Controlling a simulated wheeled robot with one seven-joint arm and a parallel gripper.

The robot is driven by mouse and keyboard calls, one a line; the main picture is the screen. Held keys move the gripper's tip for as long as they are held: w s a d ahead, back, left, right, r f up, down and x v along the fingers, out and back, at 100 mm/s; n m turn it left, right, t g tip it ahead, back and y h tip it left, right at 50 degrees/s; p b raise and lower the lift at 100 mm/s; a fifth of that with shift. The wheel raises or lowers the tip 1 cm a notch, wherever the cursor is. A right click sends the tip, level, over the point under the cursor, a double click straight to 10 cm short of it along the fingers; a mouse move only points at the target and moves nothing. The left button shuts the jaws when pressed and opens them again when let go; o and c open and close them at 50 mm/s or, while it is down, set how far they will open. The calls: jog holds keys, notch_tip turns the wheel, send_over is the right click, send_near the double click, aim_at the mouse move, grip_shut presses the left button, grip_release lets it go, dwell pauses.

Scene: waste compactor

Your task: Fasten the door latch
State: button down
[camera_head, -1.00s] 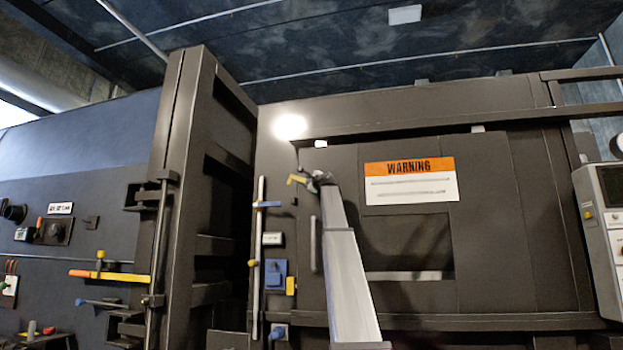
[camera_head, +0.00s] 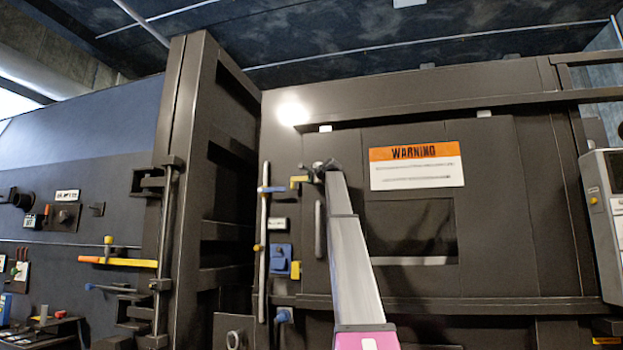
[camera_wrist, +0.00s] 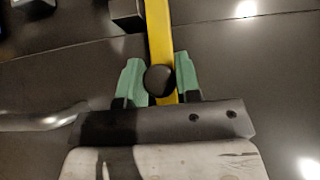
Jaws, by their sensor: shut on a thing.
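A yellow latch handle (camera_head: 299,181) is on the dark door (camera_head: 490,200), near its upper left edge. My gripper (camera_head: 318,171) is at its right end in the head view. In the wrist view my green fingertips (camera_wrist: 158,82) are on both sides of the yellow bar (camera_wrist: 159,40), shut on it. A round black knob (camera_wrist: 159,79) lies over the bar between the fingers. The bar runs up out of the wrist view past a dark block (camera_wrist: 127,14). The fingers' contact is partly hidden by the knob.
A grey vertical handle (camera_head: 318,230) is on the door below my gripper; a curved bar (camera_wrist: 45,120) shows left in the wrist view. Left of the door are a vertical rod (camera_head: 263,240) with a blue lever (camera_head: 271,190) and a blue box (camera_head: 281,258). A control panel (camera_head: 605,220) stands right.

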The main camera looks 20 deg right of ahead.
jog(key=shift+f, duration=0.2)
jog(key=c, duration=0.8)
grip_release()
jog(key=s, duration=0.3)
jog(key=s+d, duration=0.1)
jog(key=s, duration=0.3)
jog(key=s+d, duration=0.1)
jog(key=s, duration=0.2)
jog(key=shift+s+r, duration=0.1)
jog(key=shift+s, duration=0.2)
